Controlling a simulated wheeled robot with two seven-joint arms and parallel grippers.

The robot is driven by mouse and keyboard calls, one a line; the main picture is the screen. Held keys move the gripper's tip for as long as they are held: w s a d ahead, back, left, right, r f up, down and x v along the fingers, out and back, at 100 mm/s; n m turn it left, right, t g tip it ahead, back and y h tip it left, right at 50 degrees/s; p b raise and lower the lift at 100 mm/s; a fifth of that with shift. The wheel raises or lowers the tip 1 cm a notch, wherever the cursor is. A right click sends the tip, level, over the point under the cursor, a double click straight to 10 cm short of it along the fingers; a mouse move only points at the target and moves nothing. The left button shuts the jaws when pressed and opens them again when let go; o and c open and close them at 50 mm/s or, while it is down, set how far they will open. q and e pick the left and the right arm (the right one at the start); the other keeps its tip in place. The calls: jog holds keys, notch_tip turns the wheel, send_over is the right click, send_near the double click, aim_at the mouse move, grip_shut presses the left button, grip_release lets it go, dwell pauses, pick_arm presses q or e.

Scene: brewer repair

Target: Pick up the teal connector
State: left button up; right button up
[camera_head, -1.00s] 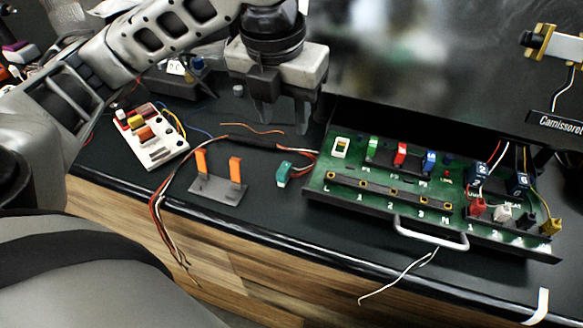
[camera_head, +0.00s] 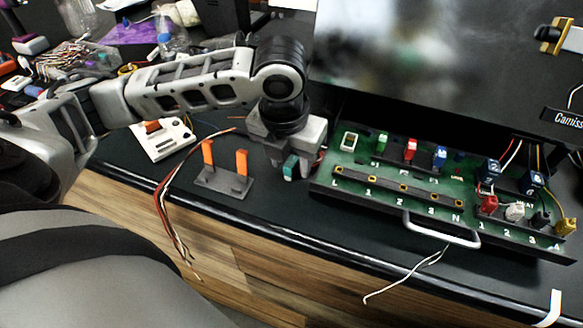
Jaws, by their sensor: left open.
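The teal connector (camera_head: 291,167) is a small block at the end of a bundle of red and white wires, between the orange-post stand and the green board. My left gripper (camera_head: 291,170) points down over it, with its fingers at the connector's sides. The left gripper is open, and the picture does not show whether a finger touches the connector. The gripper's body hides part of the wires behind it. My right gripper is not in view.
A grey stand with two orange posts (camera_head: 242,163) stands just left of the connector. The green board (camera_head: 320,184) with plugs and a front handle (camera_head: 441,233) lies close on the right. A white module (camera_head: 160,148) lies at the back left. Loose wires (camera_head: 166,218) hang over the table's front edge.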

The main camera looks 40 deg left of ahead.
pick_arm(q)
grip_shut()
jog(key=shift+r, duration=0.1)
